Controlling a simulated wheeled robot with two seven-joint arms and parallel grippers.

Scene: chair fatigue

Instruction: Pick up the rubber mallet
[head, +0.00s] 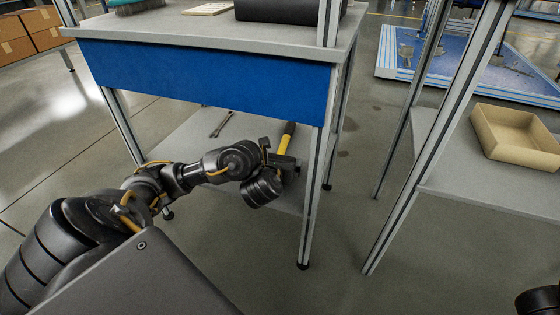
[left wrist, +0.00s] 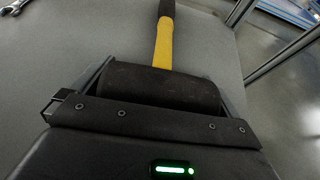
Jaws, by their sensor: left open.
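The rubber mallet (head: 286,139) lies on the lower shelf of the workbench, under the blue front panel. In the head view its yellow and black handle shows past my left gripper (head: 281,162), which hides much of its head. In the left wrist view, the mallet's black head (left wrist: 160,86) lies crosswise between the two fingers of my left gripper, and the handle points away toward the top. The left gripper is open around the head. I cannot tell whether either finger touches it.
A wrench (head: 221,124) lies on the lower shelf (head: 185,140), left of the mallet. The blue panel (head: 205,78) hangs above, and a bench leg (head: 312,190) stands just right of the gripper. A tan bin (head: 515,137) sits on a separate shelf at right.

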